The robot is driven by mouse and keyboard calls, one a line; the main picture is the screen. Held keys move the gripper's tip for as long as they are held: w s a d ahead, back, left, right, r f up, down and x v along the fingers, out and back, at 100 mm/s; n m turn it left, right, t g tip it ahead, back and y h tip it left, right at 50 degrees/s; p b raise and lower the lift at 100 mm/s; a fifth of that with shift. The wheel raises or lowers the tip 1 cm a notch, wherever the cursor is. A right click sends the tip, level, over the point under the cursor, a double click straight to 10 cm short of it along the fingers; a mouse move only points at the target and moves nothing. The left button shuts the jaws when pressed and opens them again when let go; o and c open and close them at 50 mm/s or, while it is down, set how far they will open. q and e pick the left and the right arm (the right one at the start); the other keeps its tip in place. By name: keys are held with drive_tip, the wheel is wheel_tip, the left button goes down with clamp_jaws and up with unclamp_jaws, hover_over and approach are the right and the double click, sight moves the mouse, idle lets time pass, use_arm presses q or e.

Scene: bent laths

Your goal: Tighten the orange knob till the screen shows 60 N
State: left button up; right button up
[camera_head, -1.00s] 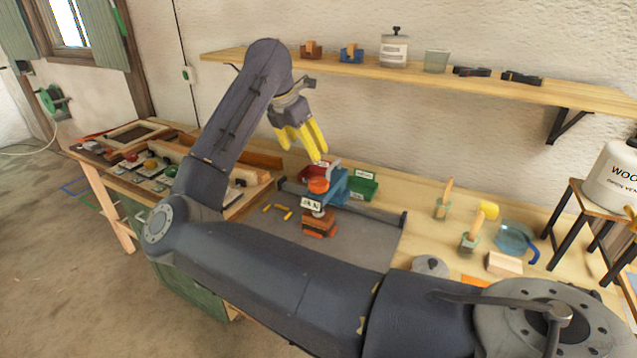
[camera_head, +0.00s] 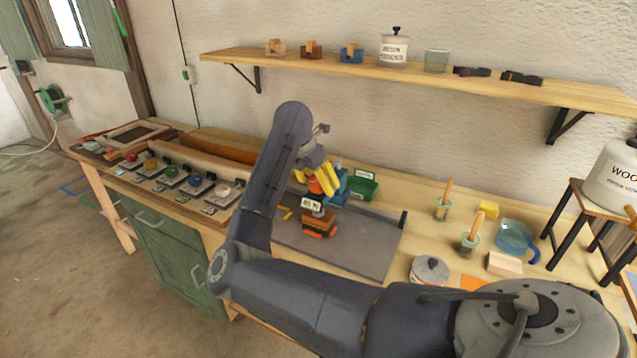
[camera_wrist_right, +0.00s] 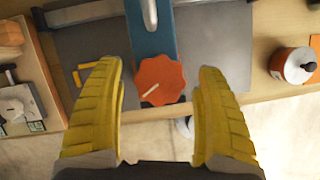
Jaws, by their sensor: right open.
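The orange knob (camera_head: 315,186) sits on top of a blue clamp (camera_head: 338,186) on the workbench. In the right wrist view the lobed knob (camera_wrist_right: 160,80) with a white pointer line lies between my yellow fingers, with gaps on both sides. My right gripper (camera_head: 318,182) is open around the knob, its fingers partly hiding it. The small screen (camera_head: 312,204) below shows a number that looks like 65 N, but the digits are small. A stack of brown and orange laths (camera_head: 319,224) sits under the clamp. My left gripper is not in view.
A grey mat (camera_head: 350,250) lies in front. Jars with brushes (camera_head: 443,207), a glass jug (camera_head: 512,238) and a lidded pot (camera_head: 430,270) stand to the right. Several coloured knobs line the left bench. A shelf (camera_head: 420,78) runs above.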

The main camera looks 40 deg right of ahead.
drive_tip(key=shift+d+f, duration=0.1)
drive_tip(key=shift+f, duration=0.1)
drive_tip(key=c, duration=1.2)
